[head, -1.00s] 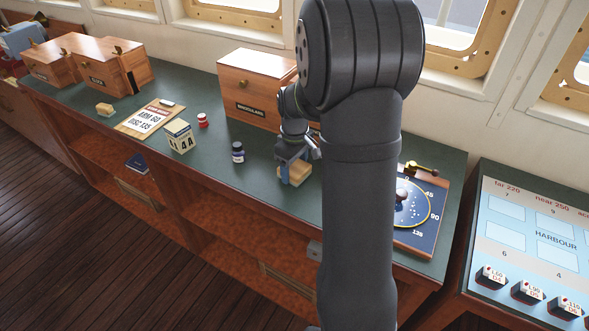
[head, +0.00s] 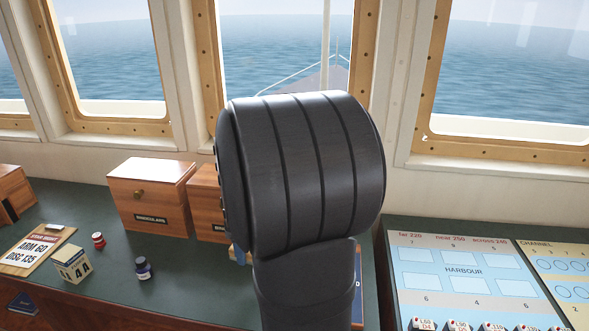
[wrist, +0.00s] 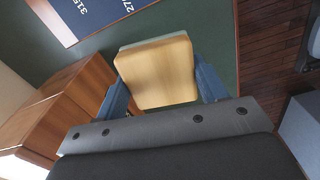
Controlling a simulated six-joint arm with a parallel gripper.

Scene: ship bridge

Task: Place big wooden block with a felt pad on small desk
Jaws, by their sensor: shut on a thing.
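A pale wooden block (wrist: 155,75) sits between the two blue fingers of my gripper (wrist: 162,82) in the wrist view. My gripper is shut on it, one finger at each side. A thin grey-green layer shows along the block's far edge, perhaps the felt pad. The green-topped counter (wrist: 208,28) lies beyond the block; I cannot tell whether they touch. In the head view my arm hides nearly all of the gripper and block; only a sliver of the block (head: 247,258) shows left of the arm. I cannot tell which surface is the small desk.
Wooden boxes (head: 150,197) stand along the wall. A dark bottle (head: 143,268), a red-capped jar (head: 98,240), a cream calendar block (head: 72,264) and a clipboard (head: 35,250) lie to the left.

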